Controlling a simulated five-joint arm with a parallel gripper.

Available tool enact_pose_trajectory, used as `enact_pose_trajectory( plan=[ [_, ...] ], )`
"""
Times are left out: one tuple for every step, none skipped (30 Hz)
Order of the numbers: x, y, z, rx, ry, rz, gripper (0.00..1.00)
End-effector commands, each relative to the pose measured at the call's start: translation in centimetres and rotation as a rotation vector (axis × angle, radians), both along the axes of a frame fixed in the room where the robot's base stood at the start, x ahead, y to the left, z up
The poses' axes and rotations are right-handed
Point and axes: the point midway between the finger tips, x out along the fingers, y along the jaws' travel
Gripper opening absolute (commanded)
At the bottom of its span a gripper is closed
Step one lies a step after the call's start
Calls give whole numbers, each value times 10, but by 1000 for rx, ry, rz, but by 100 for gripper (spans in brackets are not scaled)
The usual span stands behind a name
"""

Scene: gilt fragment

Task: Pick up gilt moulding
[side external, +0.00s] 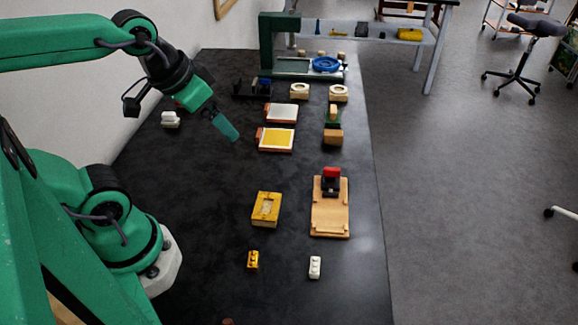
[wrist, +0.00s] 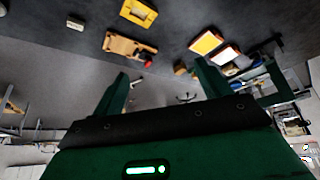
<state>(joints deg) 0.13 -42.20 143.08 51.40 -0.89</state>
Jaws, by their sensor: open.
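A small gold-yellow ridged piece (side external: 253,259), which looks like the gilt moulding, lies on the black bench near the front in the side view. I cannot make it out in the wrist view. A similar white piece (side external: 315,267) lies to its right; it also shows in the wrist view (wrist: 75,24). My gripper (side external: 226,128) is raised above the bench, well behind the gold piece and apart from it. In the wrist view my gripper's two fingers (wrist: 162,68) are spread with nothing between them.
A yellow block with a recess (side external: 266,209) lies behind the gold piece. A wooden board with a red-topped clamp (side external: 330,215) is to its right. Yellow (side external: 276,139) and white (side external: 282,113) pads lie farther back, before a green press (side external: 283,66). The bench's left-centre is clear.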

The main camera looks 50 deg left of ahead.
Motion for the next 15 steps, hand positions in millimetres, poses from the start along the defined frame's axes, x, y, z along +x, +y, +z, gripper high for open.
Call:
enact_pose_trajectory(
  plan=[
    [2, -1, -2, -5, 9, 7, 76],
    [3, -1, -3, -9, 15, 13, 76],
    [5, -2, -5, -16, 24, 24, 76],
    [7, -2, -7, -22, 32, 34, 76],
    [9, -3, -9, -29, 40, 45, 76],
    [12, -4, -12, -37, 53, 61, 76],
    [14, -5, -14, -45, 64, 75, 76],
    [17, -6, -17, -53, 76, 90, 76],
    [20, -7, -22, -64, 93, 110, 76],
    [23, -8, -25, -72, 105, 127, 76],
    [26, -9, -28, -80, 119, 145, 76],
    [30, -11, -33, -90, 136, 169, 76],
    [33, -12, -37, -98, 149, 189, 76],
    [35, -13, -41, -105, 162, 207, 76],
    [38, -15, -46, -115, 180, 232, 76]
  ],
)
